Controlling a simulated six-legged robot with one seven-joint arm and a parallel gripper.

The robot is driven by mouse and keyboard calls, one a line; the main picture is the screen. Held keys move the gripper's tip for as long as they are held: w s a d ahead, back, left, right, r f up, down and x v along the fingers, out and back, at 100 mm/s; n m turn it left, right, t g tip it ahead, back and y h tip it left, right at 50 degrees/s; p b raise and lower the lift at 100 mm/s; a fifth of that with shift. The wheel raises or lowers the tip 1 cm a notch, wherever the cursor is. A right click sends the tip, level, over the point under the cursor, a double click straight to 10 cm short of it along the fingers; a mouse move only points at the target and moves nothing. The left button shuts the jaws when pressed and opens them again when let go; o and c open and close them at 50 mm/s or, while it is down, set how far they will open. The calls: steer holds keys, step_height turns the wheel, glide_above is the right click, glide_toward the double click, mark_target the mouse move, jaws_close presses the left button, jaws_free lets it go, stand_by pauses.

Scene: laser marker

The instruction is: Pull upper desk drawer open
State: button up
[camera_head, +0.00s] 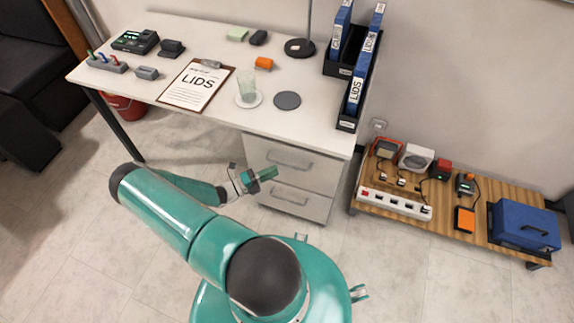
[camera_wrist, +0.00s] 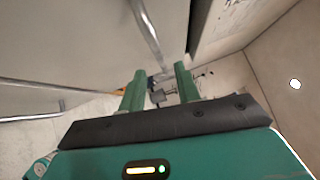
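The upper desk drawer (camera_head: 262,146) is the top front of a light grey cabinet under the white desk, and it looks shut. Its grey bar handle (camera_head: 290,160) runs across the front. My gripper (camera_head: 268,174) is in front of the drawers, just below and left of that handle in the head view. In the wrist view my gripper (camera_wrist: 160,78) has its two green fingers apart, with nothing clearly held between them. A grey handle bar (camera_wrist: 146,28) lies ahead of the fingers there. I cannot tell whether the fingers touch it.
The lower drawer (camera_head: 312,208) has a similar handle (camera_head: 288,199). The desk top (camera_head: 215,45) above holds a clipboard, a glass and several small devices. A low wooden bench (camera_head: 480,225) with devices stands right of the cabinet. The floor left of my arm is clear.

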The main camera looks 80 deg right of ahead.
mark_target(287, 165)
steer(key=x, duration=0.6)
steer(key=shift+s+d, duration=0.15)
steer(key=shift+s, duration=0.1)
jaws_close()
